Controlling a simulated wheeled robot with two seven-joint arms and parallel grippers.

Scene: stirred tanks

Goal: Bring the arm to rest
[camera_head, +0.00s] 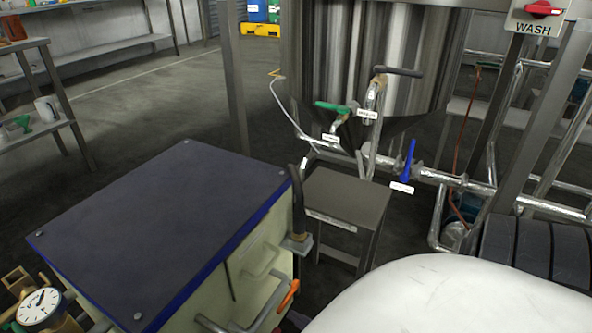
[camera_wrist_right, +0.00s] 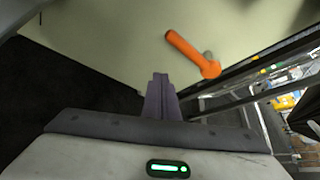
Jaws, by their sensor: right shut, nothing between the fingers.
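My right gripper (camera_wrist_right: 160,88) shows in the right wrist view with its two grey fingers together and nothing between them. It points at the cream side of a cabinet, below and left of an orange handle (camera_wrist_right: 192,54), and does not touch the handle. In the head view a smooth white part of my own body fills the bottom right and the right gripper is mostly hidden. The orange handle (camera_head: 287,296) shows there on the side of the cream cabinet (camera_head: 262,262). My left gripper is not in view.
The cabinet's dark blue top (camera_head: 165,225) is bare. A small grey table (camera_head: 345,198) stands beside it, under a steel tank (camera_head: 370,60). Pipes with a green valve handle (camera_head: 333,107) and a blue one (camera_head: 409,160) run near the tank. A gauge (camera_head: 39,304) sits bottom left.

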